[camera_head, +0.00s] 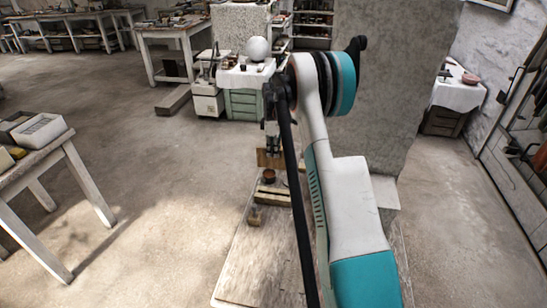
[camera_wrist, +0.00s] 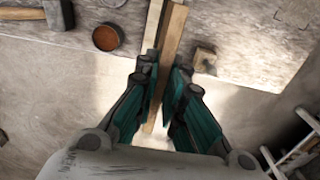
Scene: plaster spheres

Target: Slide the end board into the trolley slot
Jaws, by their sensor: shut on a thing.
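My gripper (camera_head: 270,138) points down over a low wooden bench top, and it also shows in the wrist view (camera_wrist: 167,80). It is shut on the end board (camera_head: 268,158), a flat brown wooden piece. In the wrist view the board (camera_wrist: 170,45) shows nearly edge-on as a long narrow strip between the fingers, extending beyond them both ways. A paler strip (camera_wrist: 152,22) runs beside its upper part; I cannot tell whether they touch. A pale wooden piece with a dark lengthwise gap (camera_head: 272,193) lies on the bench top. I cannot tell whether this is the trolley slot.
A round reddish-brown pot (camera_wrist: 107,38) and a mallet (camera_wrist: 56,14) lie left of the board in the wrist view. A small wooden block (camera_wrist: 205,58) is to its right. A white-legged table (camera_head: 45,165) stands at left. A large grey block (camera_head: 385,80) rises behind my arm.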

